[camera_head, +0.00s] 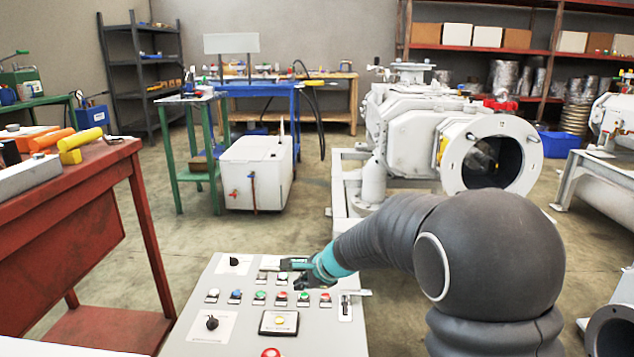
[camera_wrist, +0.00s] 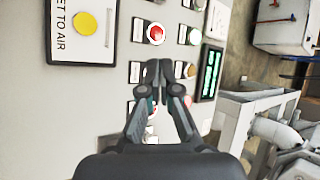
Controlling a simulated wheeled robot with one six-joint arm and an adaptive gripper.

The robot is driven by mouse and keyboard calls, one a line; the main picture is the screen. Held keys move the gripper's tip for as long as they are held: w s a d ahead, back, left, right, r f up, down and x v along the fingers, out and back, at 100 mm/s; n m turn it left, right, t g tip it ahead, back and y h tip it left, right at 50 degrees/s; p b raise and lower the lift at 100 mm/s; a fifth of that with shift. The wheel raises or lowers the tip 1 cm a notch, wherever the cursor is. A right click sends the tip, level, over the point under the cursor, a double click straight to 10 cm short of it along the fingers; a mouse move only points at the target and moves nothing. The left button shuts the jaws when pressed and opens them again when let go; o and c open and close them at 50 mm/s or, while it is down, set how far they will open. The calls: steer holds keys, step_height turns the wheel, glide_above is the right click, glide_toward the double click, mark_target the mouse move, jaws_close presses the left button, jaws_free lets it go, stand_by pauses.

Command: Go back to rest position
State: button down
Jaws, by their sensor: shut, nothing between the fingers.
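My gripper (camera_head: 312,270) is over the upper right part of a grey control panel (camera_head: 235,329) in the head view. In the wrist view my gripper (camera_wrist: 159,68) has its fingertips together and empty, in front of the panel face (camera_wrist: 90,110). A yellow button (camera_wrist: 85,23) is at the upper left. I cannot tell whether the fingertips touch the panel. Part of the panel's button rows is hidden behind the gripper.
A red workbench (camera_head: 70,240) with tools stands at the left. A white vacuum machine (camera_head: 415,125) stands behind the panel. A white tank (camera_head: 256,172) and a green stand (camera_head: 177,155) are farther back. Open floor (camera_head: 300,215) lies between panel and tank.

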steer(key=s+n, duration=0.2)
steer(key=s+d+n+g, duration=0.1)
steer(key=s+n, duration=0.1)
steer(key=s, duration=0.1)
steer(key=s+d+n+g, duration=0.1)
steer(key=s+n, duration=0.1)
steer(key=s, duration=0.1)
steer(key=shift+s+f+h, duration=0.1)
steer(key=shift+f+h, duration=0.2)
steer(key=shift+f, duration=0.05)
steer(key=s+d+r+n+h+p, duration=0.1)
steer(key=s+d+r+n, duration=0.2)
steer(key=s+d+r, duration=0.2)
steer(key=s+d+r+n+t+h+p, duration=0.1)
steer(key=s+d+r, duration=0.4)
steer(key=s, duration=0.7)
steer(key=s+d+r+n+t+h+p, duration=0.1)
steer(key=s+d+r+n+h+p, duration=0.1)
steer(key=s+d+r+n, duration=0.3)
steer(key=s+d+h, duration=0.1)
steer(key=s+d, duration=0.1)
steer(key=s, duration=0.2)
steer(key=shift+d+r+p, duration=0.3)
steer(key=shift+d, duration=0.05)
